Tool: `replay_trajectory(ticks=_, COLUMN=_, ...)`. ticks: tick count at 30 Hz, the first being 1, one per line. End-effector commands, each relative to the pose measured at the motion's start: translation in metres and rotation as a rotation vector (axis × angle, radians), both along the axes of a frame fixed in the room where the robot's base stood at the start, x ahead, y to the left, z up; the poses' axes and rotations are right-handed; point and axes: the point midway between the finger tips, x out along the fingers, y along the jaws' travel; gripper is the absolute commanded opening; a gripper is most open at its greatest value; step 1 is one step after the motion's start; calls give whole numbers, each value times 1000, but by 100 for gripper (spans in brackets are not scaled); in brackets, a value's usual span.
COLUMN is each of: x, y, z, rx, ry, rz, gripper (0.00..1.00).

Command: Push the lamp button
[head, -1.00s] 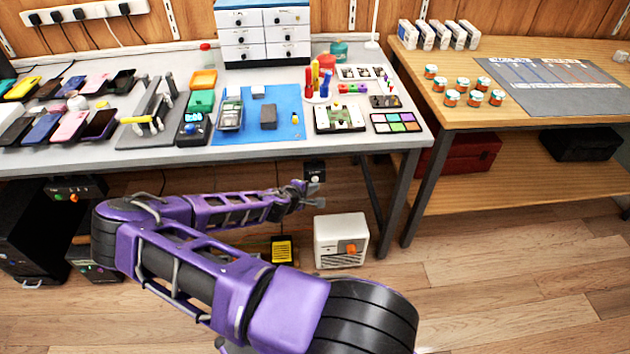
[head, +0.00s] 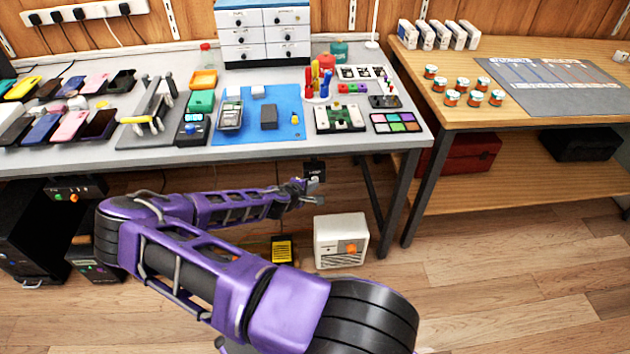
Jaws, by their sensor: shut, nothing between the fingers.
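A small black switch box (head: 314,167) with a white label, too small to read surely, hangs under the front edge of the grey workbench (head: 340,146). A pale button shows low on its face, partly covered by my gripper. My gripper (head: 313,188) is shut and empty, at the end of my purple arm. It is right at the lower part of the box; I cannot tell whether it touches the button. A thin white stand (head: 374,28), perhaps the lamp's, rises at the back of the bench; its top is out of view.
A white box with an orange knob (head: 341,242) stands on the floor below my gripper. A yellow-and-black item (head: 282,250) lies beside it. The bench leg (head: 401,205) is to the right. Phones, tools and a blue mat (head: 282,97) cover the bench top.

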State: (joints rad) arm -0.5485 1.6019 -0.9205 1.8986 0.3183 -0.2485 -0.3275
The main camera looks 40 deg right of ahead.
Motion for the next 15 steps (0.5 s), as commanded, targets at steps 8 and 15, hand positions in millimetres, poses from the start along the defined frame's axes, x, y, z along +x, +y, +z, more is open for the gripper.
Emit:
replay_trajectory(ticks=8, x=-3, y=2, z=0, rx=0, ry=0, rz=1, gripper=0)
replay_trajectory(ticks=15, x=-14, y=9, z=0, rx=0, ry=0, rz=0, gripper=0)
